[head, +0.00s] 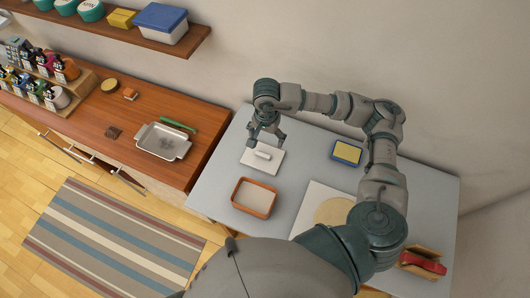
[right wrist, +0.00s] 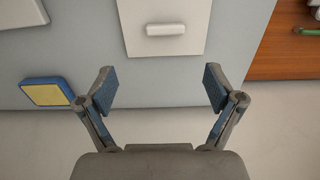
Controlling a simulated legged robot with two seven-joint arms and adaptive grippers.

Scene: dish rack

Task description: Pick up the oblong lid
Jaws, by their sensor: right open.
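The oblong lid (head: 273,161) is a flat white rectangle with a bar-shaped white handle on top. It lies on the grey table near its left back part. In the right wrist view the lid (right wrist: 138,42) shows at the top, cut by the picture's edge. My right gripper (head: 267,139) is open and empty, above the table just behind the lid. In the right wrist view the gripper's spread fingers (right wrist: 160,88) have nothing between them, and the lid's handle lies beyond them. My left gripper is not in view.
An open orange-rimmed box (head: 254,197) stands in front of the lid. A blue and yellow block (head: 346,152) lies to the right, also in the wrist view (right wrist: 46,92). A white board (head: 308,216) holds a round tan disc. A wooden counter (head: 190,182) stands to the left.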

